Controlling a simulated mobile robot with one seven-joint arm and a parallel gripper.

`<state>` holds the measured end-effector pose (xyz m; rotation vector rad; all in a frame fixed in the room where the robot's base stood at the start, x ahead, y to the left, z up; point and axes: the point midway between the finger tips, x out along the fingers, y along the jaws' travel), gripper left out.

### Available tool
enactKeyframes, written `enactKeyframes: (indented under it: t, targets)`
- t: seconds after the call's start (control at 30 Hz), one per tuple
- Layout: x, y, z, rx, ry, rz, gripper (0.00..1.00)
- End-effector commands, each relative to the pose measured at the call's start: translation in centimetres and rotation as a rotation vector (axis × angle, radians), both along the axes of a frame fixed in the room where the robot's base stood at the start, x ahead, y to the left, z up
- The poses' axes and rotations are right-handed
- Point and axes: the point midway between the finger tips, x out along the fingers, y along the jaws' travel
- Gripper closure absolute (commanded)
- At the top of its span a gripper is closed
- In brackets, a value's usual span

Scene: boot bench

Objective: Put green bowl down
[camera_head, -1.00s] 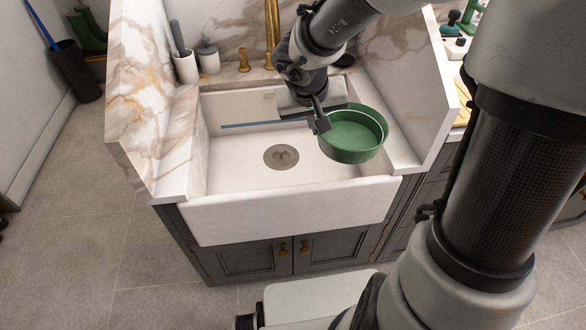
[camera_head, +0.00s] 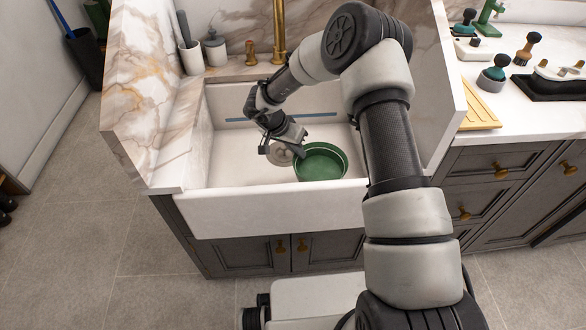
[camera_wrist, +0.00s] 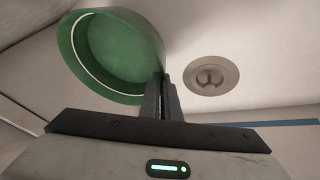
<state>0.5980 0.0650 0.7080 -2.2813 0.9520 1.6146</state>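The green bowl (camera_head: 321,163) is low inside the white sink (camera_head: 245,211), at the right of the drain, with its open side up. My gripper (camera_head: 297,154) is at the bowl's left rim. In the wrist view its two fingers (camera_wrist: 166,98) are close together, with the wall of the bowl (camera_wrist: 115,48) between their tips. The bowl's underside is hidden, so I cannot tell whether it touches the sink floor. The drain (camera_wrist: 211,75) shows beside the fingers in the wrist view and is partly covered by my gripper in the head view.
A blue strip (camera_head: 310,115) runs along the sink's back wall. A brass tap (camera_head: 279,35) and two pots stand behind the sink. Marble side panels (camera_head: 150,100) rise left and right. The counter at the right holds brushes and a wooden board (camera_head: 481,117).

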Motion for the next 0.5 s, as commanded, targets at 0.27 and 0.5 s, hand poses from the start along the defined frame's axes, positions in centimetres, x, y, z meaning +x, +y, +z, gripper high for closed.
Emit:
enactKeyframes:
  t: [0.27, 0.5]
  targets:
    - [0.0, 0.0, -4.5, 0.0, 0.0, 0.002, 1.0]
    - [0.0, 0.0, -7.6, 0.0, 0.001, 0.001, 1.0]
